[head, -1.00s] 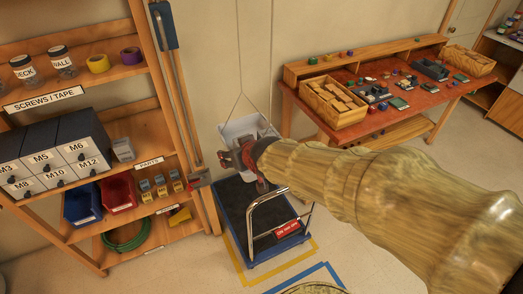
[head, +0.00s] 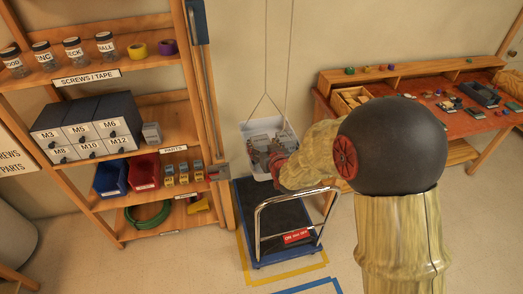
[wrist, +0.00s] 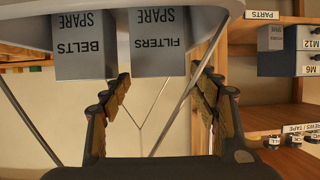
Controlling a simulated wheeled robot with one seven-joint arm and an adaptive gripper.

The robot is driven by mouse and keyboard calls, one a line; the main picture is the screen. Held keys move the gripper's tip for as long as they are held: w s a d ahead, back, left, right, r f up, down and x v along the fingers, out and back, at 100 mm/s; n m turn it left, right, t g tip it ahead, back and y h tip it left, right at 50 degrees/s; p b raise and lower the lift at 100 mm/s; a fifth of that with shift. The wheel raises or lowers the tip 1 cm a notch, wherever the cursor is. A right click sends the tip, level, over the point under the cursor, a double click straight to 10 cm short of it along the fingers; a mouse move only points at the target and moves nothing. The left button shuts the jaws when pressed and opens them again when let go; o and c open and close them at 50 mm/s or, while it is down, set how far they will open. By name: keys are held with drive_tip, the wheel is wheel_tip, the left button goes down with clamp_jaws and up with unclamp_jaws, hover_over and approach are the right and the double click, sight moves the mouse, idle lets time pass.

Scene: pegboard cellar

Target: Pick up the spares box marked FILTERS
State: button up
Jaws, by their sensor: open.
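The spares box marked FILTERS (wrist: 160,42) is grey and shows upside down in the wrist view, beside a similar box marked BELTS (wrist: 82,45). Both are in a white hanging bin (head: 288,127). My gripper (wrist: 160,84) is open and empty. Its two fingertips lie to either side of the FILTERS box in the picture, level with its near edge. Whether they touch it I cannot tell. In the head view my gripper (head: 272,160) is at the bin, and my arm partly covers it. Grey boxes show there, but their labels are unreadable.
The bin hangs on cords above a blue cart (head: 270,213) with a metal handle. A wooden shelf (head: 165,112) with drawers and small bins stands close on the left. A red-topped workbench (head: 465,118) stands on the right.

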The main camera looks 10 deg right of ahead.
sight(262, 143)
drive_tip(key=shift+x, duration=2.05)
drive_tip(key=shift+c, duration=0.6)
drive_tip(key=c, duration=0.9)
